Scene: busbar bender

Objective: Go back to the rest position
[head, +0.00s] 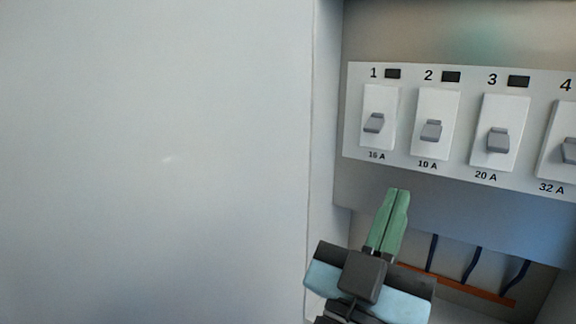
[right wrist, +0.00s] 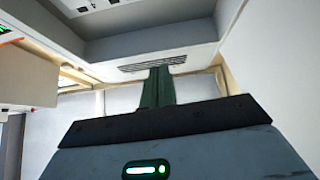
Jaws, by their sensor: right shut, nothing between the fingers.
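My right gripper (head: 397,192) is in the lower middle of the head view, with its green fingers together and nothing between them. It points up toward the row of breakers and appears below breaker 1 (head: 376,120) and breaker 2 (head: 434,126). In the right wrist view the same gripper (right wrist: 160,70) points away from the camera, its green fingers closed. Breaker 3 (head: 498,135) and a part of breaker 4 (head: 566,150) stand to the right. My left gripper is not in view.
A white breaker panel (head: 460,170) sits inside an open cabinet. Dark wires (head: 472,265) run down to a copper-coloured bar (head: 460,285) below it. A large plain pale surface (head: 150,160) fills the left of the head view. The right wrist view shows a slotted vent (right wrist: 150,65).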

